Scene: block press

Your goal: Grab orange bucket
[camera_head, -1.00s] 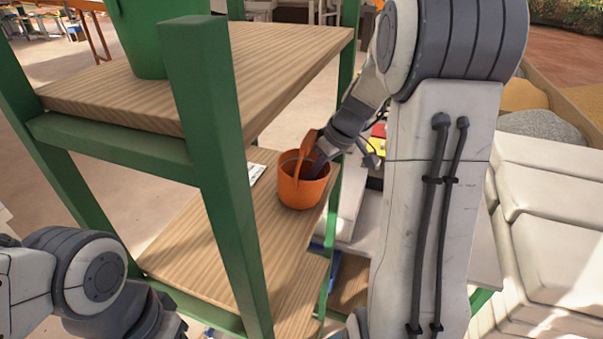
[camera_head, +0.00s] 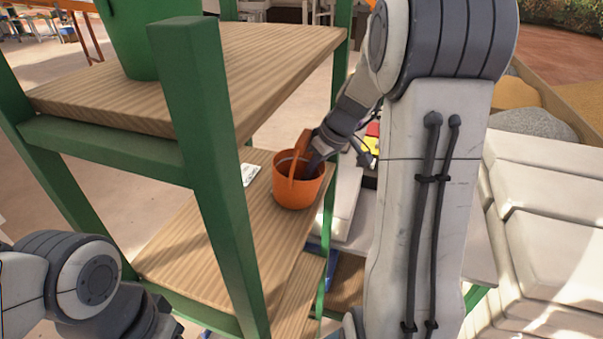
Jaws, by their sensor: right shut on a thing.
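The orange bucket (camera_head: 297,187) stands upright on the middle wooden shelf (camera_head: 215,235) of a green-framed rack, near the shelf's right edge. Its orange handle rises over the opening. My right gripper (camera_head: 309,157) reaches in from the right at the bucket's rim and handle. It is shut on the bucket; the exact contact of the fingertips is partly hidden by the handle and rim. My left arm shows at the lower left, but its gripper fingers are out of view.
A green bucket (camera_head: 150,38) stands on the upper shelf (camera_head: 265,65). A green post (camera_head: 205,170) crosses in front of the shelves. A small white paper (camera_head: 249,174) lies left of the orange bucket.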

